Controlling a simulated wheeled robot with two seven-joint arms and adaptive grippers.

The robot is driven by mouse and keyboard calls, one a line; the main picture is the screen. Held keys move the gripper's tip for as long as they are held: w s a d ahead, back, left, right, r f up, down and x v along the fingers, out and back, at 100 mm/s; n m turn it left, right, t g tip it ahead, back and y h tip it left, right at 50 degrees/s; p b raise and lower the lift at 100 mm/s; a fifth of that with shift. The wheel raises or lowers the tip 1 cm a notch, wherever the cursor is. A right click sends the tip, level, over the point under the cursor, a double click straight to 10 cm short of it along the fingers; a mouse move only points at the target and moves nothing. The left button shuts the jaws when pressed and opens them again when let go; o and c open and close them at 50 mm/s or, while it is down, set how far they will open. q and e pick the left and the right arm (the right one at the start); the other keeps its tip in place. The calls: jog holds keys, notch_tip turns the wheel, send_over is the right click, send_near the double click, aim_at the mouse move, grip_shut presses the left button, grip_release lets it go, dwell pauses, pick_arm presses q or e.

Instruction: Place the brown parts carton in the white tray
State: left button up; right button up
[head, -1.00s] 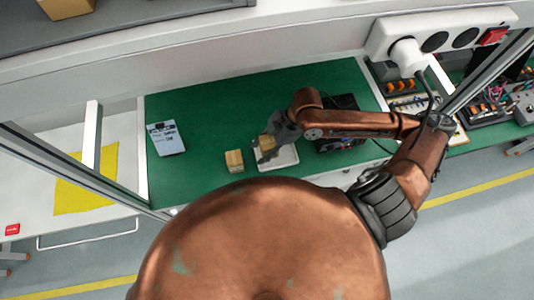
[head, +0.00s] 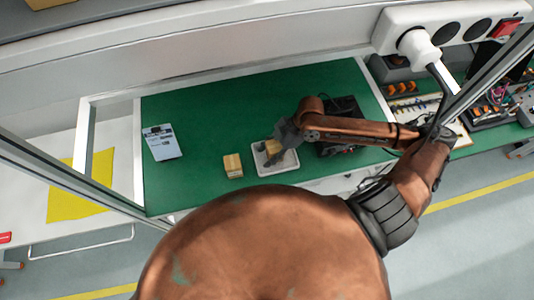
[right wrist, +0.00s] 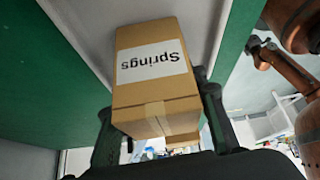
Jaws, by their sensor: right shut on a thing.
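A brown carton (head: 272,146) with a white label is held by my right gripper (head: 271,151) over the white tray (head: 288,163). In the right wrist view the carton (right wrist: 155,95) sits between the two fingers (right wrist: 160,118), and its label reads "Springs". The pale tray surface (right wrist: 85,25) shows behind it there. I cannot tell whether the carton's underside touches the tray. A second brown carton (head: 233,166) stands on the green mat left of the tray. My left gripper is not in view.
A clipboard (head: 161,143) lies at the left of the green mat (head: 210,110). A dark device (head: 342,110) stands right of the tray, partly behind my right arm. A power strip (head: 450,30) runs along the upper right. The mat's middle is clear.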

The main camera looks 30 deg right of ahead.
aim_at(276, 145)
jog(key=o, duration=1.3)
jog(key=shift+f, duration=0.1)
jog(key=p+v, duration=0.1)
jog(key=v, duration=1.1)
jog(key=shift+p, duration=0.3)
